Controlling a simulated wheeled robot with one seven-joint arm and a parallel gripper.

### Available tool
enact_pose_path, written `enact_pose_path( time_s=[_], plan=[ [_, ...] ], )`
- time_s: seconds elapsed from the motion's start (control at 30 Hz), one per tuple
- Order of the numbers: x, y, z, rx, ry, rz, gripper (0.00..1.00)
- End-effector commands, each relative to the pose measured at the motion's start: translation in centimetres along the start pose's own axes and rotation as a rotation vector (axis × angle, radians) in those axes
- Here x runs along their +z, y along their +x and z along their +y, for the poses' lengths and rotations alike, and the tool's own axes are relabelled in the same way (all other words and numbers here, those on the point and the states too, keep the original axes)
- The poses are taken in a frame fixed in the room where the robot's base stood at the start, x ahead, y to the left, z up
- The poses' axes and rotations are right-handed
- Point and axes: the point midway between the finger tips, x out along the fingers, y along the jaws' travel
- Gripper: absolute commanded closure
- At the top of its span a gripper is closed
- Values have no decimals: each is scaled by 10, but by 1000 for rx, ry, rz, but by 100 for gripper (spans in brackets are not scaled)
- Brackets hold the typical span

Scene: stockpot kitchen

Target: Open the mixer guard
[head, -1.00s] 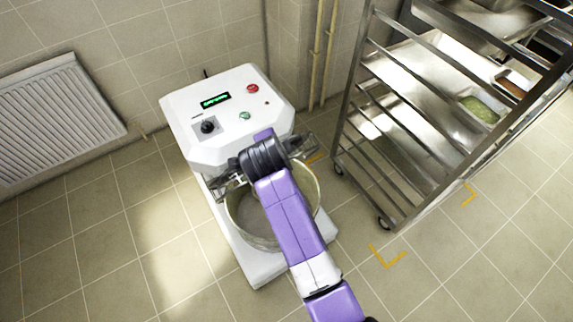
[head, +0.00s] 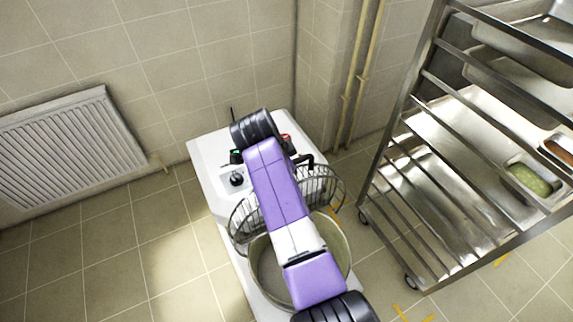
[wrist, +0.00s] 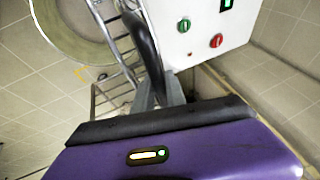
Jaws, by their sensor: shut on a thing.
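The mixer's wire guard (head: 322,188) stands tilted up at the back of the bowl, in front of the white mixer head (head: 208,152). The steel bowl (head: 342,262) lies uncovered below it, partly hidden by my arm. In the wrist view, my gripper (wrist: 163,95) is shut on the guard's black curved handle (wrist: 146,45), and the guard's wires (wrist: 118,48) show beside it. The bowl rim (wrist: 70,58) is at upper left there. In the head view my arm hides the gripper; a bit of black handle (head: 306,159) shows to its right.
The mixer panel has a green button (wrist: 184,25) and a red knob (wrist: 216,40) close to my gripper. A steel tray rack (head: 400,150) stands right of the mixer. A radiator (head: 65,150) is on the left wall. Floor left of the mixer is clear.

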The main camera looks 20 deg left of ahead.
Motion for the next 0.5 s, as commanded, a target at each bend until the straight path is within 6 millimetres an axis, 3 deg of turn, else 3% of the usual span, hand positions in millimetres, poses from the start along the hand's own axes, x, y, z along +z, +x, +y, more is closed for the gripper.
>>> enact_pose_path(
  time_s=[0.3,0.33,0.4,0.5],
  plan=[
    [1,1,1,2,0,-1,100],
    [1,1,1,2,0,-1,80],
    [0,1,1,2,0,-1,66],
    [0,1,1,1,0,-1,62]
  ],
)
